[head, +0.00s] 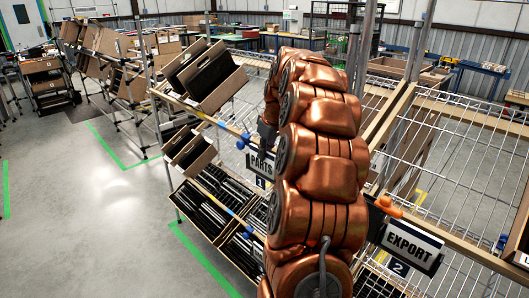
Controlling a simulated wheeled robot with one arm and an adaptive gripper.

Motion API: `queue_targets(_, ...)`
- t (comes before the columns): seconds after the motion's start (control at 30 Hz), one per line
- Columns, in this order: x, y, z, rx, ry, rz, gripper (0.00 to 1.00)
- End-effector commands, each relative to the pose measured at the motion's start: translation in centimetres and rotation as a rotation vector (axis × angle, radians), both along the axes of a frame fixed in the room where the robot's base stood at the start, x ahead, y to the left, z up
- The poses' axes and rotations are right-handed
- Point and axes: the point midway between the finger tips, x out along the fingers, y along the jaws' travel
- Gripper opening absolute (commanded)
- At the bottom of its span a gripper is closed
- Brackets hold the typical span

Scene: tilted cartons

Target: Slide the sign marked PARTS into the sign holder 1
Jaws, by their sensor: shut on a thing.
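The PARTS sign (261,163) is white with black letters and shows just left of my copper arm, its right side partly covered. A small plate marked 1 (260,182), at sign holder 1, shows directly below it. A blue clamp (243,141) sits on the rack rail beside the sign. My gripper (267,137) is a dark shape at the sign's top edge, mostly hidden behind my arm, and is shut on the sign. I cannot tell whether the sign is inside the holder or just in front of it.
An EXPORT sign (408,242) hangs on the rack at right, above a plate marked 2 (397,268) and near an orange clamp (388,206). Tilted cartons (222,84) fill the rack at left. The grey floor (100,210) at left is open.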

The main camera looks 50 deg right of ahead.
Motion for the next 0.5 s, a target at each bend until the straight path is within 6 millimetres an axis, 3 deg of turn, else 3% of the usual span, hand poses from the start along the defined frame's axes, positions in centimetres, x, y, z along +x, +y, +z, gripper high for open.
queue_targets(0.3,0.00,-0.01,0.02,0.000,0.000,0.000,0.00)
queue_targets(0.33,0.00,-0.01,0.02,0.000,0.000,0.000,0.12)
queue_targets(0.5,0.00,-0.01,0.01,0.000,0.000,0.000,0.30)
